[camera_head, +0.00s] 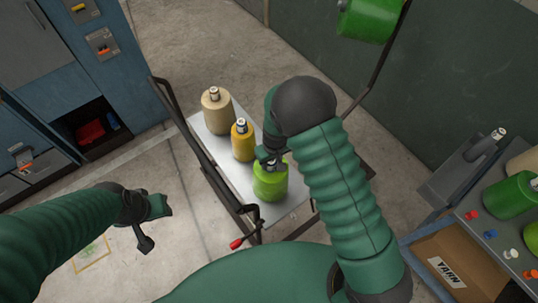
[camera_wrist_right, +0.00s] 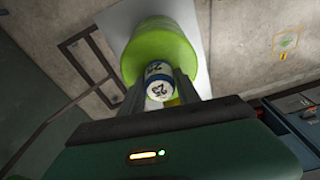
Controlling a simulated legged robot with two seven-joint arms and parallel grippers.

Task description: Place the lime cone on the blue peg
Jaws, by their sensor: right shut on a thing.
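The lime cone (camera_head: 270,184) is at the front end of the cart's pale top, in line with two other yarn cones. My right gripper (camera_head: 269,158) is shut on its narrow top from above. In the right wrist view the two fingers (camera_wrist_right: 161,88) flank the white-and-blue numbered tip of the lime cone (camera_wrist_right: 158,45). I cannot tell whether the cone still rests on the cart. My left gripper (camera_head: 156,207) is low at the left, away from the cones; its jaws are unclear. I cannot make out a blue peg with certainty.
A yellow cone (camera_head: 243,147) and a beige cone (camera_head: 217,118) stand behind the lime one on the cart (camera_head: 208,128). At right, a rack (camera_head: 462,213) holds green cones and coloured markers above a yarn box (camera_head: 455,265). A green cone (camera_head: 368,20) hangs at the top.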

